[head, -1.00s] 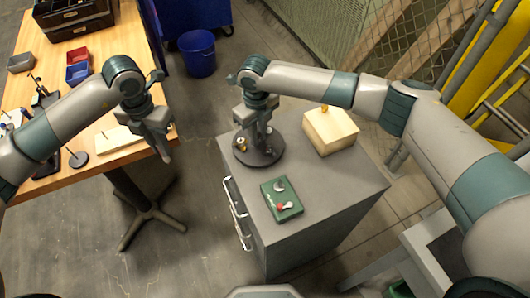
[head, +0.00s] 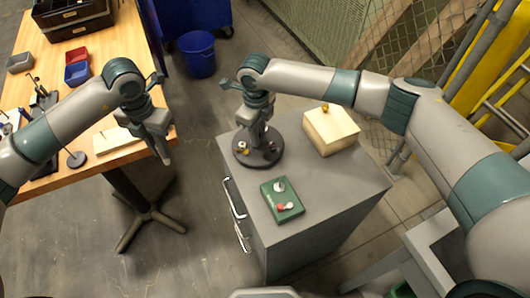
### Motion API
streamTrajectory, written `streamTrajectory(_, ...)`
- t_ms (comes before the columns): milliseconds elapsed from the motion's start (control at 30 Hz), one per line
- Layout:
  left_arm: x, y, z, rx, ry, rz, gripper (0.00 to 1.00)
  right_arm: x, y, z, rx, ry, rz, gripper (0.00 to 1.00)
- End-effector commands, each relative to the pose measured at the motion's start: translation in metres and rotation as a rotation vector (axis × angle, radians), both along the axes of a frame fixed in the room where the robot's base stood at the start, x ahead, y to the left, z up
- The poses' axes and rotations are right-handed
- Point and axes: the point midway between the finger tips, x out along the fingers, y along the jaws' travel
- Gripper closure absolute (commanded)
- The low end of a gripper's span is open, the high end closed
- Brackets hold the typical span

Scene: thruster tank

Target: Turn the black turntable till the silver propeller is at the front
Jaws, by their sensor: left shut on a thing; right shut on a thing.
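The black turntable (head: 266,162) is a round disc on the grey cabinet top. Small parts stand on it: a pale and brassy one (head: 242,148) at its left and a small light one (head: 272,147) at its right. I cannot tell for sure which is the silver propeller. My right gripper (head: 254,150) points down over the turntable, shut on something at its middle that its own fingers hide. My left gripper (head: 165,158) hangs by the right edge of the workbench, away from the turntable. It is shut; what it holds is too small to make out.
A green box (head: 282,200) with a red knob and pale discs lies at the cabinet's front. A wooden block (head: 331,131) with a brass knob stands at the right of the turntable. A blue bin (head: 197,56) is on the floor behind. The workbench (head: 120,70) is at left.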

Motion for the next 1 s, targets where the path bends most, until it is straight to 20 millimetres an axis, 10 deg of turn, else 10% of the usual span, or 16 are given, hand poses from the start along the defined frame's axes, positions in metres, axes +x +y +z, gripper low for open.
streamTrajectory(67,0.0,0.0,0.0,0.0,0.0,0.0,1.0,0.001,0.0,0.001,0.0,-0.001,-0.001,1.0)
streamTrajectory(100,0.0,0.0,0.0,0.0,0.0,0.0,1.0,0.001,0.0,0.001,0.0,-0.001,-0.002,0.76)
streamTrajectory(167,0.0,0.0,0.0,0.0,0.0,0.0,1.0,0.001,0.0,0.001,0.0,-0.001,-0.002,0.67)
streamTrajectory(1000,0.0,0.0,0.025,0.0,0.0,0.0,1.0,0.0,0.0,0.033,0.0,0.0,-0.003,0.67)
